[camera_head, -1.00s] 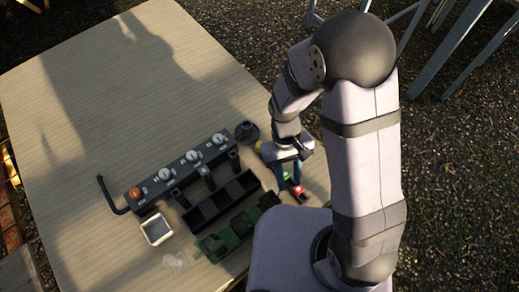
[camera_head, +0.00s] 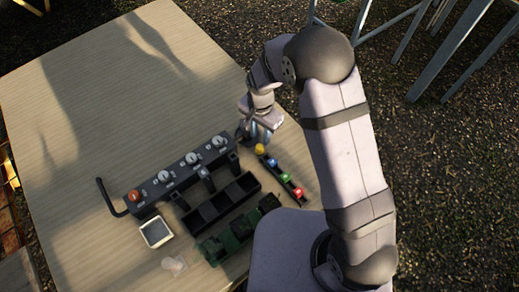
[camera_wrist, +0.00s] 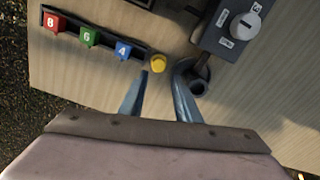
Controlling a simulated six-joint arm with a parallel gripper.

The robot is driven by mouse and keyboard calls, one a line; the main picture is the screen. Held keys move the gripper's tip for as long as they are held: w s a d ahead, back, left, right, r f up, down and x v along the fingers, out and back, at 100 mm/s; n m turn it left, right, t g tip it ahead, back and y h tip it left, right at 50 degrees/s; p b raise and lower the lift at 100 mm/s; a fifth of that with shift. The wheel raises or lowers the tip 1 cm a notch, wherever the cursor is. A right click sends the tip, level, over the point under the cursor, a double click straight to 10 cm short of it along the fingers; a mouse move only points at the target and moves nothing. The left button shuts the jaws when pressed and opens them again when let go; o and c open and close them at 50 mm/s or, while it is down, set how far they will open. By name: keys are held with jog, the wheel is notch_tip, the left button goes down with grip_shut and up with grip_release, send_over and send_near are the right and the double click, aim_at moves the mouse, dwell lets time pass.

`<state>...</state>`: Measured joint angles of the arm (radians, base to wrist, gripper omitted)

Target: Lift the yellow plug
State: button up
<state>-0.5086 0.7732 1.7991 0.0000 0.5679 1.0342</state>
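The yellow plug (camera_head: 260,149) is small and round-topped, at the far end of a narrow dark rail (camera_head: 284,178). In the wrist view the yellow plug (camera_wrist: 158,63) shows just beyond my fingertips, nearer the left one. My gripper (camera_head: 257,138) is low over the far right part of the table, just beyond the plug. In the wrist view my gripper (camera_wrist: 162,73) has its two blue-grey fingers apart with nothing held between them. I cannot tell whether a finger touches the plug.
The rail carries red (camera_wrist: 54,22), green (camera_wrist: 90,36) and blue (camera_wrist: 124,49) numbered tags. A dark round cup (camera_wrist: 199,87) is beside the right finger. A grey block with dials (camera_head: 178,174), a black divided tray (camera_head: 222,202) and a white-rimmed box (camera_head: 156,231) stand leftward. The table's far left is clear.

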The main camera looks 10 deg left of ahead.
aim_at(260, 146)
jog(key=shift+f, duration=0.1)
jog(key=shift+s+f+p, duration=0.1)
jog(key=shift+f+p, duration=0.3)
jog(key=shift+f, duration=0.6)
jog(key=shift+s+f+p, duration=0.25)
jog(key=shift+f+p, duration=0.35)
notch_tip(260, 146, down, 3)
jog(key=shift+s+r+p, duration=0.15)
jog(key=shift+p, duration=0.45)
jog(key=shift+f, duration=0.65)
grip_shut()
jog(key=shift+r, duration=0.15)
